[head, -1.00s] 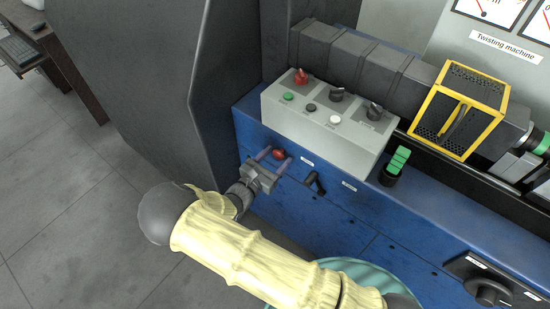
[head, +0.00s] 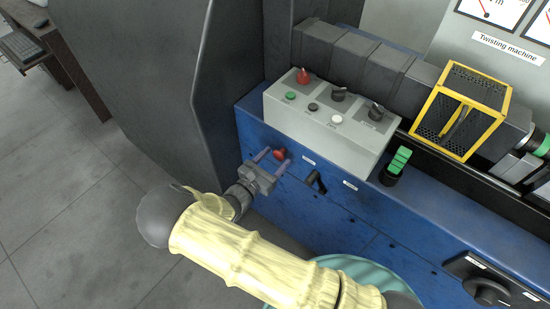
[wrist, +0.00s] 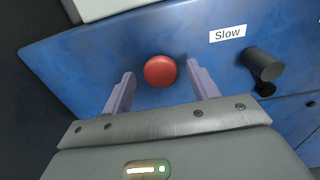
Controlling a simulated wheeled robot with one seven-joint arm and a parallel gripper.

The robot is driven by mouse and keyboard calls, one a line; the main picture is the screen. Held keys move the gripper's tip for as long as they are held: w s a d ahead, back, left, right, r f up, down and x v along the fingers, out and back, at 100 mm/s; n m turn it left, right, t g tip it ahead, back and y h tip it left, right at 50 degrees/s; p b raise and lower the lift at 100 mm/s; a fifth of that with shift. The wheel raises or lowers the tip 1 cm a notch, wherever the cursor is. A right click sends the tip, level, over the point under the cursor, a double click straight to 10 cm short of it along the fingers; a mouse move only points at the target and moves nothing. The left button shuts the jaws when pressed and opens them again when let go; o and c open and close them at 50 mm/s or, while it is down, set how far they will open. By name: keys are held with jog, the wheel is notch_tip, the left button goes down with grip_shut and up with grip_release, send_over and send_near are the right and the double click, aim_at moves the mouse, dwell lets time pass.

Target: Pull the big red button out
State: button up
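The big red button (head: 279,153) sits on the blue front panel of the machine, below the grey control box. In the wrist view the red button (wrist: 160,71) shows as a round red cap. My gripper (head: 273,157) is open, with its fingers pointing at the panel, one on each side of the button. In the wrist view my gripper (wrist: 160,85) has a clear gap between each finger and the button, and neither finger touches it. How deep the fingertips reach beside the button is hard to tell.
A smaller red knob (head: 303,76) stands on the grey control box (head: 325,125) above. A black lever (head: 317,183) sticks out of the panel right of the button, near the "Slow" label (wrist: 228,34). A dark grey cabinet (head: 165,70) stands to the left.

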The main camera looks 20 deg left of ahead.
jog(key=shift+w, duration=0.1)
jog(key=b+v, duration=0.1)
jog(key=v, duration=1.6)
